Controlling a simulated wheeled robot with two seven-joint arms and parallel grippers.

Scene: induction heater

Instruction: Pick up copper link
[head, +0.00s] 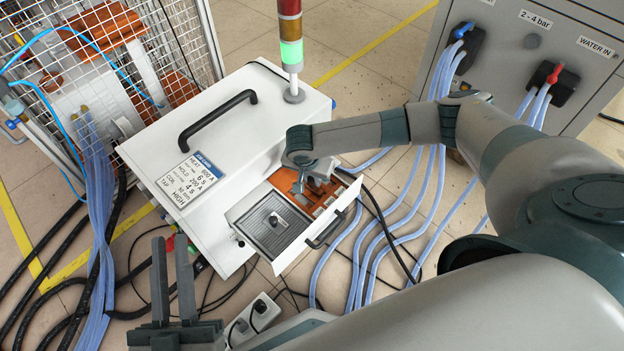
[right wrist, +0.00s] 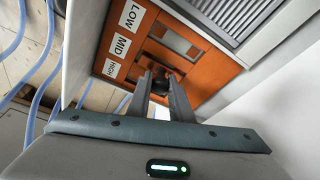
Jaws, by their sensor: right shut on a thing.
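The open drawer (head: 340,213) of the white heater box holds an orange panel with slots, and the panel (right wrist: 207,82) also shows in the right wrist view beside LOW, MID and HIGH labels. My right gripper (head: 308,184) reaches down into the drawer over this panel. In the right wrist view its fingers (right wrist: 162,92) are shut on a small dark knob (right wrist: 160,79), which appears to belong to the copper link. The link's body is mostly hidden by the fingers. My left gripper (head: 172,270) is open and empty, left of the drawer and in front of the box.
A dark grille cover with a knob (head: 272,219) fills the drawer's left part. The drawer has a black front handle (head: 327,230). A signal tower (head: 291,50) is lit green. Blue hoses (head: 395,215) run over the floor at right, and a wire cage (head: 110,60) stands at left.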

